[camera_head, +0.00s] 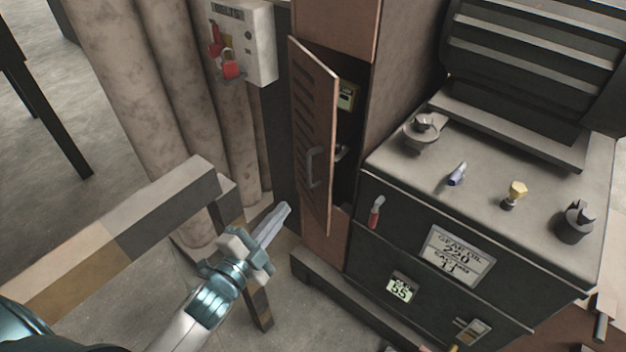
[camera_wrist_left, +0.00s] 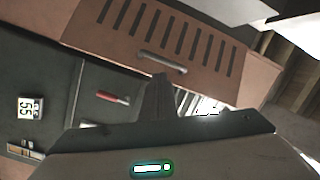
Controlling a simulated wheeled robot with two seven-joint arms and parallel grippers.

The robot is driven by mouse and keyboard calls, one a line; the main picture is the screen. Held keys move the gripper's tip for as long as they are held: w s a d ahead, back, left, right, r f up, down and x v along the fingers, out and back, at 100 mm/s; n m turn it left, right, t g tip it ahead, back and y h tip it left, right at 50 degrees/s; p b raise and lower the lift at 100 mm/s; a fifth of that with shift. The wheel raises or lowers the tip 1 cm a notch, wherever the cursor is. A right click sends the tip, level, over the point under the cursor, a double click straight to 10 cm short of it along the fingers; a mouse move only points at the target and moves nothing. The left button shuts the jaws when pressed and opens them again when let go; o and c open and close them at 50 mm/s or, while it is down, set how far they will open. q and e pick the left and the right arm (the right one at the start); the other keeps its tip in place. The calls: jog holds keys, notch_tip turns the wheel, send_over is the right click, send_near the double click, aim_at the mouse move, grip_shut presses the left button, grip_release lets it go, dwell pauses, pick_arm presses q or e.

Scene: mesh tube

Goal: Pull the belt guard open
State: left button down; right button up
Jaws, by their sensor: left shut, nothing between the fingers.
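The belt guard (camera_head: 314,125) is a narrow reddish-brown slotted door with a grey bar handle (camera_head: 312,167). In the head view it stands partly open, with a dark gap along its right side. My left gripper (camera_head: 284,209) is shut and empty, below and left of the handle and apart from it. In the left wrist view the guard (camera_wrist_left: 224,56) and its handle (camera_wrist_left: 162,62) lie beyond the dark fingers of my left gripper (camera_wrist_left: 160,84). My right gripper is not in view.
A dark machine cabinet with a gear oil label (camera_head: 457,256) stands right of the guard. A barrier rail (camera_head: 130,225) crosses the lower left. A switch box (camera_head: 245,42) with a red padlock (camera_head: 230,66) hangs upper left of the guard, near tall pipes (camera_head: 160,80).

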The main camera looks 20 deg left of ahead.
aim_at(322, 168)
pick_arm(q)
jog(key=d+m, duration=0.1)
jog(key=w+d+m, duration=0.1)
jog(key=m, duration=0.1)
jog(key=w+d+m+y, duration=0.1)
jog(key=m, duration=0.1)
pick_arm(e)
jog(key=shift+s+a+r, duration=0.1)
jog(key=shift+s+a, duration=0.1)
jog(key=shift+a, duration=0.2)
pick_arm(q)
jog(key=shift+r, duration=0.1)
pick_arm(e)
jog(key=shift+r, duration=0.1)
